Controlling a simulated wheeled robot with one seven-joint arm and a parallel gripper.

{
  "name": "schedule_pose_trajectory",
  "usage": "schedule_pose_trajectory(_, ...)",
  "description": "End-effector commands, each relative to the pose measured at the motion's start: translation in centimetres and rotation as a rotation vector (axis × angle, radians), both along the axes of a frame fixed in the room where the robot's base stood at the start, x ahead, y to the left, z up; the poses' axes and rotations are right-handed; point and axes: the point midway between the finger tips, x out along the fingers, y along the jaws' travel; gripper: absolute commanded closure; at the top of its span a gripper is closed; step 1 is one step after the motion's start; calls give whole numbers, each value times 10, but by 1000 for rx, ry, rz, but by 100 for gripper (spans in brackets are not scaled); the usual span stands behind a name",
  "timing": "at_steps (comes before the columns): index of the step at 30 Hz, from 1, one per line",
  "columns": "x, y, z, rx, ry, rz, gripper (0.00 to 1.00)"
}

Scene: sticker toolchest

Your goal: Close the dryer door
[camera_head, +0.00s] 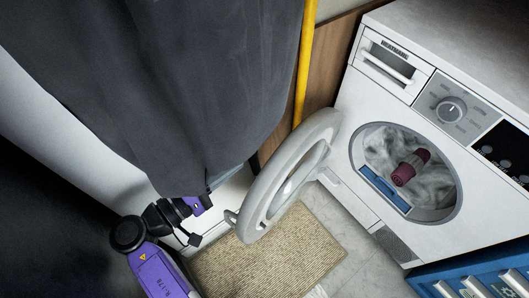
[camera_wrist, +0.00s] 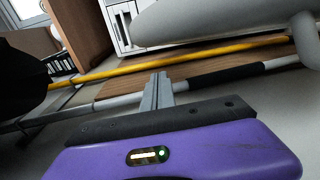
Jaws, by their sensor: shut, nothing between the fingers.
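The dryer (camera_head: 390,213) is a white front-loading machine at the right of the head view. Its round grey door (camera_head: 257,195) stands wide open, swung out to the left of the drum opening. Inside the drum lie grey-white laundry, a dark red cylindrical item (camera_head: 410,167) and a blue flat item (camera_head: 385,190) at the lower rim. My gripper shows in the wrist view with its narrow grey fingers (camera_wrist: 160,80) shut and empty. In the head view my purple arm is left of the door, apart from it; the fingertips are not clearly visible there, near the dark cloth.
A large dark grey cloth (camera_head: 190,80) hangs at the upper left, above my arm. A yellow pole (camera_head: 304,60) stands behind the door. A beige mat (camera_head: 270,262) lies on the tiled floor below it.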

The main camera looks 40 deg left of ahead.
Motion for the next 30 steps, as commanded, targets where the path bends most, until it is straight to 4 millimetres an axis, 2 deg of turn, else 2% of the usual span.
schedule_pose_trajectory(3, 4, -11, -1, 29, -28, -83, 100)
schedule_pose_trajectory(8, 11, -18, 1, 41, -38, -111, 100)
schedule_pose_trajectory(21, 78, -39, 1, 42, -37, -108, 100)
schedule_pose_trajectory(25, 92, -42, 1, 42, -37, -108, 100)
schedule_pose_trajectory(30, 99, -44, 2, 41, -37, -105, 100)
